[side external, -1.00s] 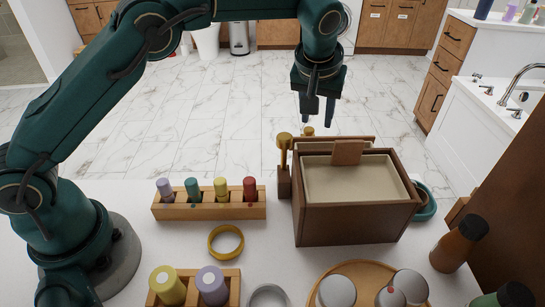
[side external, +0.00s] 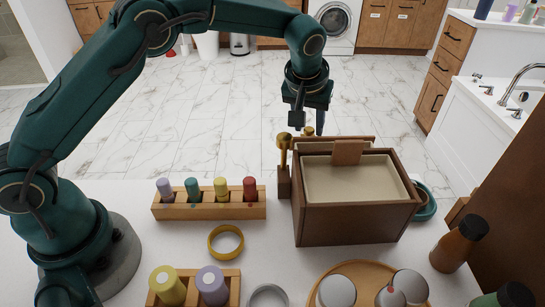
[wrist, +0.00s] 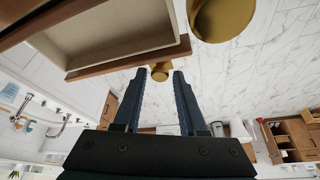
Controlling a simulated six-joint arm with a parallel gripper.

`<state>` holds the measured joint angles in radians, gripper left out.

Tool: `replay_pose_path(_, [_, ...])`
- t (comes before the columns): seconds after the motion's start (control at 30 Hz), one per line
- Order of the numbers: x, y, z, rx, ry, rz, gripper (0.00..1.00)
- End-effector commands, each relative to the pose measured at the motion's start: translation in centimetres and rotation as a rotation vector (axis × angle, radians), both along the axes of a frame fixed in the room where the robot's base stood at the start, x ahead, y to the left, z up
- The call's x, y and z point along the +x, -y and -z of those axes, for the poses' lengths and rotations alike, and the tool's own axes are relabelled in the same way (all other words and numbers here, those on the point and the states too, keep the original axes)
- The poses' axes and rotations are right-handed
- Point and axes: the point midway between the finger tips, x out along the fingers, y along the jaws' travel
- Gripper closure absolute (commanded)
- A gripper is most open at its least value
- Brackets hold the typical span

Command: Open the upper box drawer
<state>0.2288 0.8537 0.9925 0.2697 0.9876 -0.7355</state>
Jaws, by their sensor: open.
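The brown wooden box (side external: 345,224) stands on the white table, with a cream tray and a wooden tab on top. On its far side a drawer front (side external: 362,139) stands a little apart from the body, with a cream interior showing between. The wrist view shows this drawer front (wrist: 128,59) with a brass knob (wrist: 160,72). My gripper (wrist: 159,77) is open, its fingertips on either side of the knob, with gaps visible. In the side view my gripper (side external: 309,124) points down at the box's far side, and the knob (side external: 309,131) is partly hidden. The lower part of the drawer side is hidden.
A brass-headed upright object (side external: 284,142) stands close beside the box's left side; its brass head (wrist: 222,17) looms near in the wrist view. A teal dish (side external: 428,206) is at the right. A peg rack (side external: 208,208) and yellow ring (side external: 213,246) lie left. Beyond the box is open floor.

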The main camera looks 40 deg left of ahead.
Motion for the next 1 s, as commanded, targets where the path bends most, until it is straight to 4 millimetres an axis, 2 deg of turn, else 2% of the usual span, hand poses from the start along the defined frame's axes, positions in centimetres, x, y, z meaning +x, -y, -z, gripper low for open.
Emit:
replay_pose_path(0.03, [0.0,0.0,-0.02,0.0,0.0,0.0,0.7])
replay_pose_path(0.1, [0.0,0.0,-0.02,0.0,0.0,0.0,0.97])
replay_pose_path(0.13, [0.0,0.0,-0.03,0.0,0.0,0.0,1.0])
replay_pose_path(1.0, [-0.02,-0.02,-0.07,0.001,0.0,0.0,1.0])
